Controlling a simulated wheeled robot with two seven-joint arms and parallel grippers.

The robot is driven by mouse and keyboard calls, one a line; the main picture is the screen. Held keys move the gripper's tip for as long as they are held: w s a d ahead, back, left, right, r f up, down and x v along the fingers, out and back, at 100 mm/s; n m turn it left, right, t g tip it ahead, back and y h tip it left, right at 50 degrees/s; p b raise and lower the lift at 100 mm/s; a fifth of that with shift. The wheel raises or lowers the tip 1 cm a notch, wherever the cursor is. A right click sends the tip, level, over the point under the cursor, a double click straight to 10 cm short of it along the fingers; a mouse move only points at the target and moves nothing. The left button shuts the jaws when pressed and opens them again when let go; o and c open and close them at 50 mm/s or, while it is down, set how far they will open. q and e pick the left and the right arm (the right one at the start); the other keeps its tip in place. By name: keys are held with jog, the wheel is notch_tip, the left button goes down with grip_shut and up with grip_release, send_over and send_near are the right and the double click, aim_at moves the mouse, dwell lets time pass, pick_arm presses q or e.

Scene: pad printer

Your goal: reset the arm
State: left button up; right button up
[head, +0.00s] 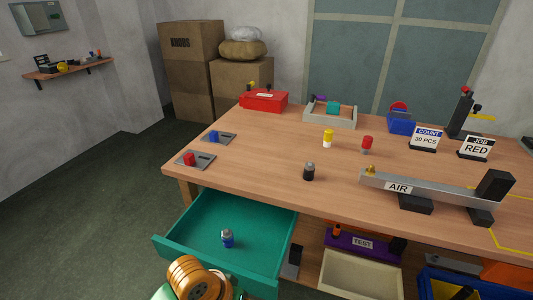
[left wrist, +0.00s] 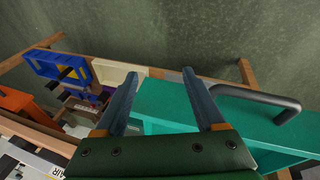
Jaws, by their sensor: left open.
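My left gripper (left wrist: 161,80) is open in the left wrist view, with nothing between its two fingers. It is beside the open teal drawer (left wrist: 240,120) with a dark handle (left wrist: 262,97). In the head view, an orange and green part of my arm shows at the bottom, in front of the drawer (head: 190,215); the fingers do not show there. A long grey bar (head: 430,188) marked AIR rests on black supports on the table's right side. It has a brass tip at its left end and a black block at its right end. My right gripper is out of view.
Red, yellow and black bottles stand on the wooden table (head: 270,150). A red box (head: 264,100) and grey tray (head: 330,116) stand at the back. A cream bin (head: 360,275) sits below. Floor at left is clear.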

pick_arm(q)
jog(key=s+a+f+t+y, duration=0.25)
jog(key=s+a+f, duration=0.25)
jog(key=s+a, duration=0.6)
notch_tip(320, 180, down, 10)
jog(key=s+r+g+p, duration=0.1)
jog(key=g+p, duration=0.1)
jog(key=p, duration=0.5)
jog(key=s+a+f+p, duration=0.1)
jog(key=s+f+p, duration=0.1)
jog(key=s, duration=0.4)
jog(key=s+a+f+g+y+p, duration=0.1)
jog(key=s+a+f+p, duration=0.1)
jog(key=s, duration=0.4)
jog(key=shift+s+f+p, duration=0.25)
jog(key=shift+f+p, duration=0.25)
jog(key=shift+f, duration=0.4)
jog(key=shift+d, duration=0.1)
